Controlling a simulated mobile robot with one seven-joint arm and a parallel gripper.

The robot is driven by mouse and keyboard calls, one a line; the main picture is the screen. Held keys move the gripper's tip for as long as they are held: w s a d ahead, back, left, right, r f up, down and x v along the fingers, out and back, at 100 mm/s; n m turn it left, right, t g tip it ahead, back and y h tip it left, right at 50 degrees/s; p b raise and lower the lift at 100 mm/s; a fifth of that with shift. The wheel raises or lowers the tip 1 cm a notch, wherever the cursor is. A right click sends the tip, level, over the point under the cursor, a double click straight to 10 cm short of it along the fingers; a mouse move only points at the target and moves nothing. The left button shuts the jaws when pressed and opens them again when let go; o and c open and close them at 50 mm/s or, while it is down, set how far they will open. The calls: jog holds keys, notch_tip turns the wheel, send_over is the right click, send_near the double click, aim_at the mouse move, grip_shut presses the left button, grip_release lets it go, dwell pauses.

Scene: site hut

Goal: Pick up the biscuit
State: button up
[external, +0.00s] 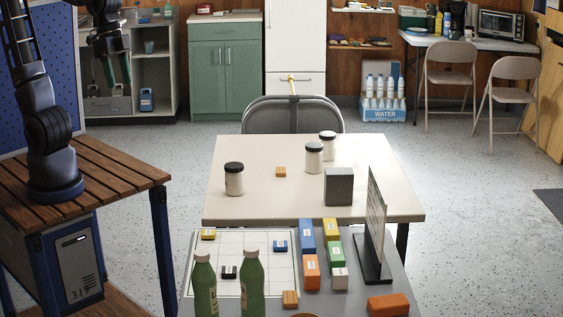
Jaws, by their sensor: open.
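A small tan square piece (281,172), which looks like the biscuit, lies flat on the cream table (270,205), between a dark-lidded jar on its left and another on its right. A similar tan block (290,299) sits on the nearer grey table; I cannot tell from its look whether it is a biscuit too. My gripper (119,82) is at the upper left, raised well above my wooden-topped base and far from the tan piece. It points down, its fingers apart with nothing between them.
Jars (234,180) (313,157) (327,145) and a grey box (339,186) stand around the tan piece. Nearer are green bottles (252,285), coloured blocks (308,270) and an upright panel (376,225). A folding chair (292,115) stands behind the cream table.

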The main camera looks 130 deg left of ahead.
jog(key=w+a+n, duration=0.4)
jog(key=w+a, duration=0.3)
jog(key=a, duration=0.3)
jog(key=w+a+f+n+g+h, duration=0.1)
jog(key=w+a+f+n, duration=0.2)
jog(key=a, duration=0.7)
jog(key=w+a+f+n+g, duration=0.1)
jog(key=w+a+f+n, duration=0.2)
jog(key=a, duration=0.8)
jog(key=n+t+h, duration=0.2)
jog(key=n, duration=1)
send_over(281, 170)
jog(key=s+a, duration=0.3)
jog(key=a, duration=0.1)
notch_tip(281, 170, down, 33)
jog(key=x, duration=1)
jog(key=shift+s+d+f, duration=0.2)
jog(key=shift+d, duration=0.2)
jog(key=c, duration=1.1)
jog(key=shift+o, duration=0.2)
jog(key=shift+r, duration=0.1)
